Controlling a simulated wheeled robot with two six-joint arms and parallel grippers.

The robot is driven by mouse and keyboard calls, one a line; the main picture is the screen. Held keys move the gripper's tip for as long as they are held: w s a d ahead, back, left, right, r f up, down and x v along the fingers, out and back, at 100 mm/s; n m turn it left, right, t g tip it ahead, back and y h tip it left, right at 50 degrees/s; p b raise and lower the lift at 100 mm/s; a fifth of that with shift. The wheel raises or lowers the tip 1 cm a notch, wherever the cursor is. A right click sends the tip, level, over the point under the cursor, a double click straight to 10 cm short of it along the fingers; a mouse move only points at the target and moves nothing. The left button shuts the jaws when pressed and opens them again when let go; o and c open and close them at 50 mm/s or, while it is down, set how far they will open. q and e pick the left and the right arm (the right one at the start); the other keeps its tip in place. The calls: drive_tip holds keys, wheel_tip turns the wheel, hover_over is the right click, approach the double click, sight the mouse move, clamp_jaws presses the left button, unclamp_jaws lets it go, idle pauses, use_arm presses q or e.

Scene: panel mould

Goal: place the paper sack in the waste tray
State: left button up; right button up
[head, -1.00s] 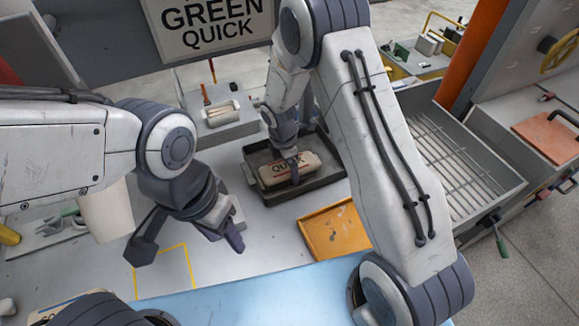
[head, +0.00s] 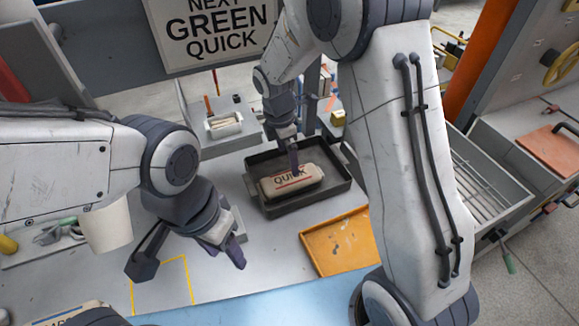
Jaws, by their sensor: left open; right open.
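The paper sack (head: 291,184) is a tan bag printed "QUICK" with red lines. It lies inside the dark waste tray (head: 337,183), along its left side. My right gripper (head: 294,168) points down just above the sack's far edge, with its fingers open; whether they touch the sack cannot be told. My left gripper (head: 195,262) is open and empty over the grey table, left of the tray and well apart from it.
A sign reading "GREEN QUICK" (head: 215,32) stands at the back. An orange tray (head: 338,241) lies in front of the waste tray. A small white holder (head: 224,124) sits behind, a white cup (head: 106,226) at left. A yellow outline (head: 187,281) marks the table's front. A slatted metal bin (head: 470,180) is at right.

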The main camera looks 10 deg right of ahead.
drive_tip(key=s+a+r+m+y, duration=0.1)
drive_tip(key=s+a+r+m, duration=0.25)
drive_tip(key=s, duration=0.25)
drive_tip(key=s+a+r+m, duration=0.2)
drive_tip(key=s+a+r, duration=0.15)
drive_tip(key=s, duration=0.25)
drive_tip(key=s+r+m+y, duration=0.1)
drive_tip(key=s+m, duration=0.6)
drive_tip(key=s, duration=0.8)
drive_tip(key=shift+d+r, duration=0.3)
drive_tip(key=shift+r, duration=0.45)
drive_tip(key=shift+m, duration=0.25)
